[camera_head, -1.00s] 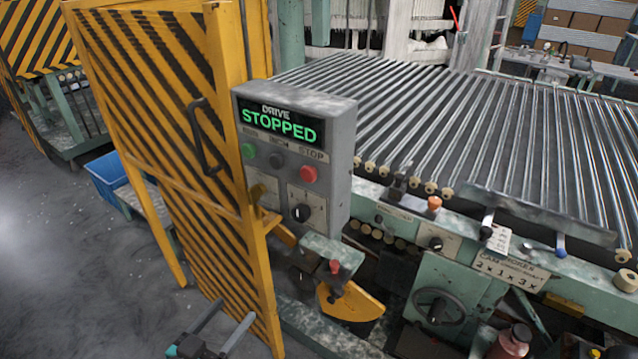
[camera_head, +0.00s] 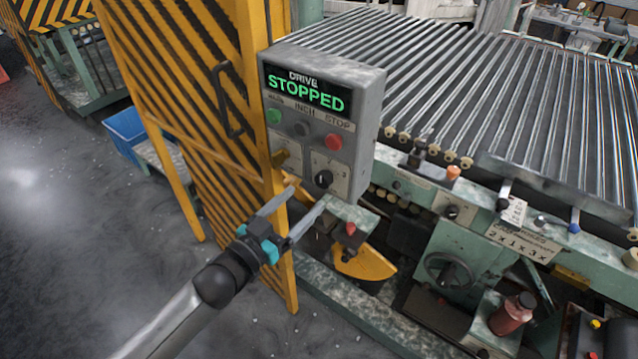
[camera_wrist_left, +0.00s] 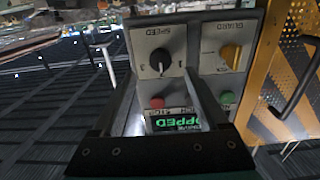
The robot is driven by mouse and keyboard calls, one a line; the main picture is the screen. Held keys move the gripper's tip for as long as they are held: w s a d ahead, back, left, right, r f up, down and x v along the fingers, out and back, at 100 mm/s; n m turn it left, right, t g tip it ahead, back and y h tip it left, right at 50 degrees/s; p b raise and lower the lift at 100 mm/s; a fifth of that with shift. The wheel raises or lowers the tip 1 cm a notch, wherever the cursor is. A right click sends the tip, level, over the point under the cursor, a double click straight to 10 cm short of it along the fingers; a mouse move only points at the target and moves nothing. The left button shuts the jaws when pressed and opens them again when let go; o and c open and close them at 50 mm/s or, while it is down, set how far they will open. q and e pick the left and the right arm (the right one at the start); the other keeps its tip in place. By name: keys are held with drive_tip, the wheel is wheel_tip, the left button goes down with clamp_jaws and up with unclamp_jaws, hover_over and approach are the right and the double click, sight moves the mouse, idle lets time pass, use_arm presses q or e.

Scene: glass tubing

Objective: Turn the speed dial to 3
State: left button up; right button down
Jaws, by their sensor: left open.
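The speed dial (camera_head: 323,178) is a black knob low on the right of the grey drive panel (camera_head: 369,108). In the left wrist view the dial (camera_wrist_left: 160,61) shows upside down, with a 3 to its left. Its pale mark appears to point towards the buttons, between the side numerals. My left gripper (camera_head: 308,198) is open and empty, its two fingers reaching up towards the panel just below the dial. I see no clear contact with the dial. My right gripper is not in view.
The panel display (camera_head: 306,90) reads STOPPED. A green button (camera_head: 274,116), a red stop button (camera_head: 333,142) and a yellow guard switch (camera_head: 281,157) are close by. A yellow-black striped guard door (camera_head: 180,80) stands left. A roller conveyor (camera_head: 480,90) lies right.

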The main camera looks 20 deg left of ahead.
sight(321, 183)
use_arm(q)
drive_tip(key=shift+x, duration=3.4)
clamp_jaws()
